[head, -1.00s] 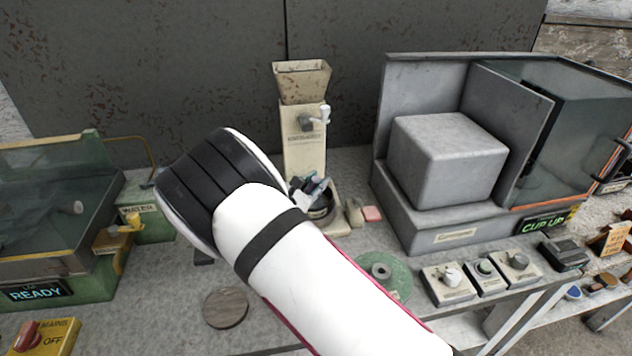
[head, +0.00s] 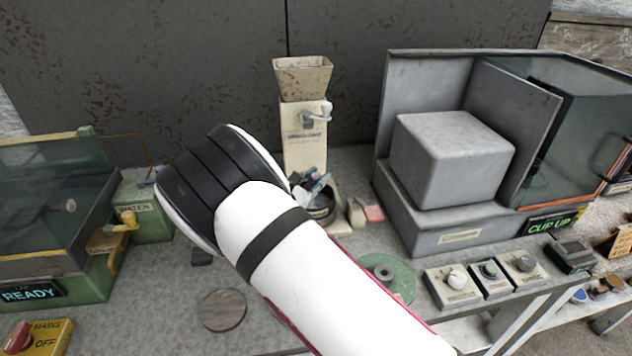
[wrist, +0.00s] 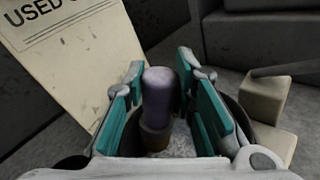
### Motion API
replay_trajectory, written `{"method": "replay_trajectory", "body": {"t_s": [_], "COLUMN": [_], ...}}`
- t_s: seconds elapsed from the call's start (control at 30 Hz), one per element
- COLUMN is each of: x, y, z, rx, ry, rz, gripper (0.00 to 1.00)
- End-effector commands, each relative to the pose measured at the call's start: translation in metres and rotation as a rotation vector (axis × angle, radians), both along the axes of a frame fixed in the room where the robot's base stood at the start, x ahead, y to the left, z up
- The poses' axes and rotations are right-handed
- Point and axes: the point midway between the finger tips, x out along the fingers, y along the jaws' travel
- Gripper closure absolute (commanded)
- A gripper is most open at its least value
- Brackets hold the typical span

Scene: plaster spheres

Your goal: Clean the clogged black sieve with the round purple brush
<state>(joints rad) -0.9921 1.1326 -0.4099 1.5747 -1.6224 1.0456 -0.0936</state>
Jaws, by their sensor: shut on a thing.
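My gripper (head: 313,188) is low at the foot of the cream hopper machine, mostly hidden behind my arm in the head view. In the wrist view my gripper (wrist: 161,68) has its teal pads on both sides of the purple brush (wrist: 158,92), shut on it. The brush stands roughly upright, with a brown lower part below the purple. A dark round rim, seemingly the black sieve (head: 322,213), shows just under the gripper. Dark curved edges also show around the brush in the wrist view. The sieve's mesh and the brush's contact with it are hidden.
The cream hopper machine (head: 304,135) stands directly behind the gripper. A small beige block (head: 356,213) and a pink block (head: 374,214) lie just right. A green disc (head: 388,272) and a grey machine (head: 440,235) are further right. A round wooden disc (head: 223,310) lies front left.

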Motion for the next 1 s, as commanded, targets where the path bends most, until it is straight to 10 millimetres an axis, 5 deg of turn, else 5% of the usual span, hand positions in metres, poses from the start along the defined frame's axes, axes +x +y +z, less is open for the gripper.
{"method": "replay_trajectory", "body": {"t_s": [1.0], "x": [-0.035], "y": [-0.009], "z": [-0.002], "rx": [-0.002], "ry": [0.003], "rz": [0.001], "gripper": [1.00]}}
